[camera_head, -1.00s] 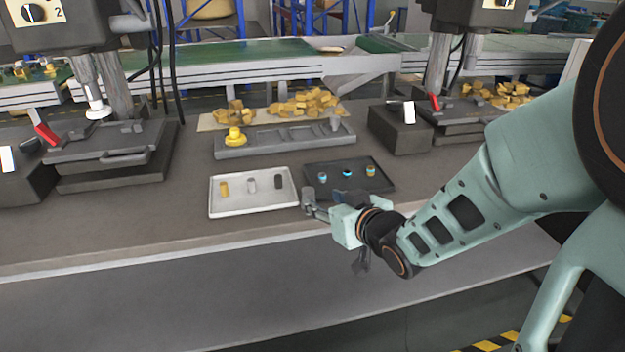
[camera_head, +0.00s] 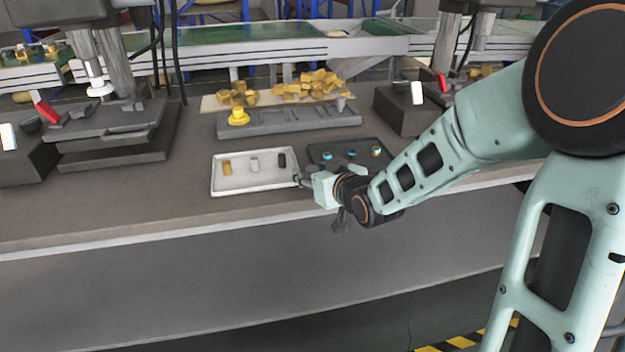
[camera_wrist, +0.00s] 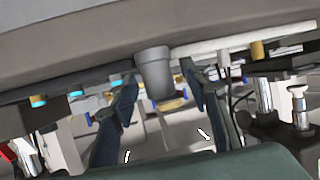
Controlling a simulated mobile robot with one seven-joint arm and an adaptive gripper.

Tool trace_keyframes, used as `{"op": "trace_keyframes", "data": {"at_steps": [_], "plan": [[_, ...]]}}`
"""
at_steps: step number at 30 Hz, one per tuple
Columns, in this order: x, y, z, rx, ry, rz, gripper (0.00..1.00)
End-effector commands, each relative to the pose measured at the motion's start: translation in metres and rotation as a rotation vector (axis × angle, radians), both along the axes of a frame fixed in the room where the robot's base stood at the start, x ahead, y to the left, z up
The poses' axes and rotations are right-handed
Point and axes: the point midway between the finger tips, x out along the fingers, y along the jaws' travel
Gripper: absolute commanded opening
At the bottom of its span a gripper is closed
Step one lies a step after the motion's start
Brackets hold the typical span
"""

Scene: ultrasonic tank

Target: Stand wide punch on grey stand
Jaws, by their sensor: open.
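A grey stepped cylinder, which looks like the wide punch (camera_wrist: 155,75), stands upright on the bench in the upside-down wrist view. My gripper (camera_wrist: 160,77) is open, with one finger on each side of it; I cannot tell whether either touches it. In the head view my gripper (camera_head: 298,181) is low at the bench's front, by the white tray's right corner, and the cylinder is not clearly visible there. A long grey fixture (camera_head: 290,124), possibly the grey stand, lies behind the trays. It carries a yellow part (camera_head: 238,116) at left and a small grey cup (camera_head: 341,103) at right.
The white tray (camera_head: 235,188) holds yellow, grey and black cylinders. The dark tray (camera_head: 318,149), partly behind my arm, holds blue-topped parts. Dark presses (camera_head: 110,135) flank the fixture. Yellow blocks (camera_head: 310,85) lie behind it. The bench's front left is clear.

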Motion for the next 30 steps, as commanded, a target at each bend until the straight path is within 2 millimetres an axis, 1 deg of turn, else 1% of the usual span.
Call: {"op": "trace_keyframes", "data": {"at_steps": [2,14,25,30], "plan": [[0.000,0.000,0.000,0.000,0.000,0.000,0.43],[0.000,-0.001,0.000,0.000,0.000,0.000,0.00],[0.000,0.000,0.002,0.000,-0.002,-0.001,0.00],[0.002,0.001,0.010,0.000,-0.003,-0.001,0.00]]}}
